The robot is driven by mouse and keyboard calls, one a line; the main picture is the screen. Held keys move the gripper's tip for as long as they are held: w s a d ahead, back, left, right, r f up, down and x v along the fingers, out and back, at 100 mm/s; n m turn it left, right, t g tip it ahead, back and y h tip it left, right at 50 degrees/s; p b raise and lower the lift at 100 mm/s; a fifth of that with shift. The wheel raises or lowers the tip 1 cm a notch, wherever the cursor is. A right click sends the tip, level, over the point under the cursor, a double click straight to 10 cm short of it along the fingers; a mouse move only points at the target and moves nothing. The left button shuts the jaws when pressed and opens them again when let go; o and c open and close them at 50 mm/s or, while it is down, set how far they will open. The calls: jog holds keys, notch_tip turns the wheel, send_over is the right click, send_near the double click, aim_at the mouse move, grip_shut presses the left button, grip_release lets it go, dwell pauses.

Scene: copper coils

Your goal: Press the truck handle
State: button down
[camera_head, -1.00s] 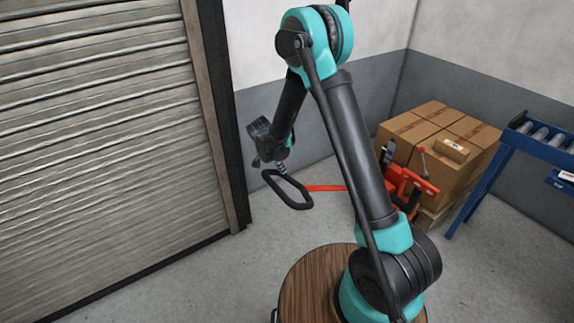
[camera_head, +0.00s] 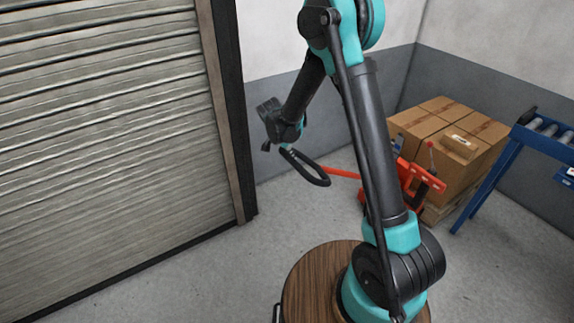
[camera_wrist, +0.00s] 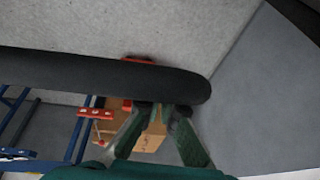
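The truck handle (camera_head: 309,171) is a black loop on a red shaft (camera_head: 345,173) that runs to the red truck (camera_head: 425,182) at the boxes. In the wrist view the handle (camera_wrist: 95,75) is a thick dark bar across the upper left and middle, close to the camera. My gripper (camera_head: 275,148) is just above and left of the handle's near end in the head view. Its fingers (camera_wrist: 163,112) stand apart below the bar in the wrist view, with cardboard visible between them. The tips lie at the bar's lower edge; I cannot tell whether they touch it.
Stacked cardboard boxes (camera_head: 450,130) stand on a pallet at the back right. A blue roller conveyor (camera_head: 535,135) is at the far right. A closed roller shutter (camera_head: 110,150) fills the left. The grey floor (camera_head: 245,255) between is clear.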

jog(key=v, duration=0.8)
jog(key=shift+s+a, duration=0.1)
jog(key=shift+s, duration=0.1)
jog(key=s+d+r+n+y, duration=0.15)
jog(key=s+d+n, duration=0.25)
jog(key=s+d, duration=0.5)
jog(key=s+d+r+n+y, duration=0.1)
jog(key=s+d+r+n, duration=0.2)
jog(key=s+d, duration=0.6)
jog(key=s+d+f+n+t, duration=0.1)
jog(key=s+d+f+n, duration=0.2)
jog(key=s+d, duration=0.3)
jog(key=shift+s+d+n+y, duration=0.35)
jog(key=shift+s+n, duration=0.1)
jog(key=shift+n, duration=0.15)
